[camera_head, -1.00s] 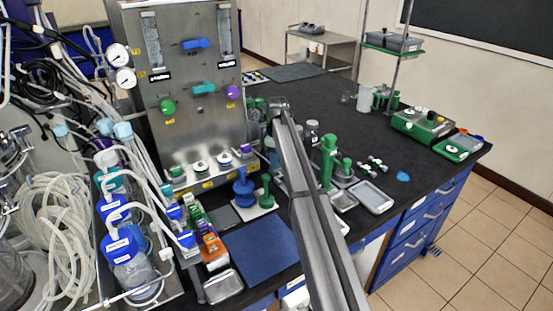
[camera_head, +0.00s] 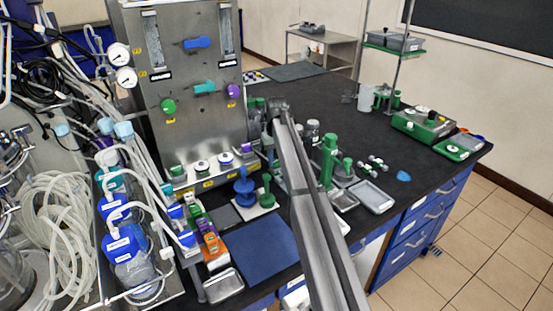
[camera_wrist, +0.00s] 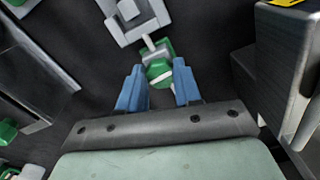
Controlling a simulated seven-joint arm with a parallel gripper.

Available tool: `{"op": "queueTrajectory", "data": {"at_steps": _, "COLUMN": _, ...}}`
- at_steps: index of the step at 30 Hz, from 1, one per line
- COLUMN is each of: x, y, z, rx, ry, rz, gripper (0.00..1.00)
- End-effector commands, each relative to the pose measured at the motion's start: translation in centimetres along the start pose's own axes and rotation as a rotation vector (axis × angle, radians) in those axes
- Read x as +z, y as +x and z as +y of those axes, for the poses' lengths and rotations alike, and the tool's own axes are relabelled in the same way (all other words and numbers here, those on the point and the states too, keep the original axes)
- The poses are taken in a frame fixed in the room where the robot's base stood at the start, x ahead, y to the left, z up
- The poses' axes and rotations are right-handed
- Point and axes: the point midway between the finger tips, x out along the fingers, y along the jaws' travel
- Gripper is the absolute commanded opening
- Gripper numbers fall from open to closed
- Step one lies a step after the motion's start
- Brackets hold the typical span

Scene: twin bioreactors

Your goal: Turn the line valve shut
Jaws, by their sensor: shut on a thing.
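In the wrist view, my gripper (camera_wrist: 160,88) has two blue fingers, one on each side of a small green piece (camera_wrist: 158,70). The jaws are shut on this piece. A short metal stem joins it to a pale grey square part (camera_wrist: 136,14) just ahead. I cannot tell for certain whether the green piece is the line valve's handle, nor how far it is turned. In the head view, my arm reaches across the bench to the right side of the steel panel (camera_head: 190,130). My fingers and the held piece are hidden there.
The panel carries a blue handle (camera_head: 197,43), a teal handle (camera_head: 204,88), a green knob (camera_head: 168,106) and a purple knob (camera_head: 233,91). A tall green part (camera_head: 328,160) stands right of my arm. A grey block (camera_wrist: 285,60) is close on the right in the wrist view.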

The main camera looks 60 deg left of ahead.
Motion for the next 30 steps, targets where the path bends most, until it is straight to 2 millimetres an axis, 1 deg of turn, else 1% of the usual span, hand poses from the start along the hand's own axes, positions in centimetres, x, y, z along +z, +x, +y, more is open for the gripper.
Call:
{"op": "queueTrajectory", "data": {"at_steps": 9, "x": -0.03, "y": -0.04, "z": -0.04, "rx": 0.001, "ry": 0.115, "rz": 0.001, "gripper": 0.03}}
{"op": "queueTrajectory", "data": {"at_steps": 25, "x": -0.04, "y": -0.04, "z": -0.04, "rx": 0.0, "ry": 0.138, "rz": 0.001, "gripper": 0.03}}
{"op": "queueTrajectory", "data": {"at_steps": 26, "x": -0.04, "y": -0.04, "z": -0.04, "rx": 0.0, "ry": 0.138, "rz": 0.001, "gripper": 0.34}}
{"op": "queueTrajectory", "data": {"at_steps": 30, "x": -0.03, "y": -0.03, "z": -0.05, "rx": 0.0, "ry": 0.137, "rz": 0.001, "gripper": 0.48}}
